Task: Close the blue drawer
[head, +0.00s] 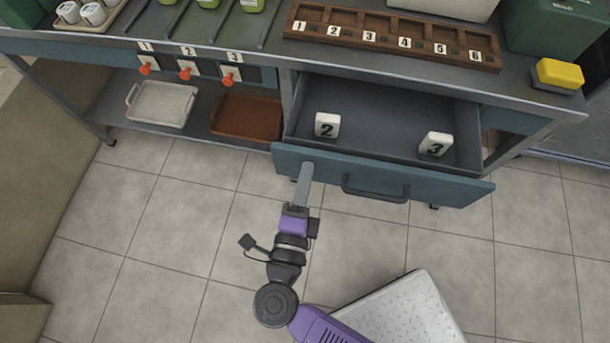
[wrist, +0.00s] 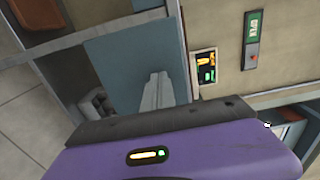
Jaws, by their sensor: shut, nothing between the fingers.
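The blue drawer (head: 450,190) stands pulled out from the counter in the head view. In the wrist view the shut fingers (wrist: 158,90) point toward a blue panel (wrist: 125,55), likely the drawer front.
The counter (head: 270,45) holds a brown numbered rack (head: 390,38) and a yellow sponge (head: 560,73). On the shelf below, left of the drawer, are a white tray (head: 161,103) and a brown tray (head: 246,117). Tiled floor (head: 160,220) before the counter is clear.

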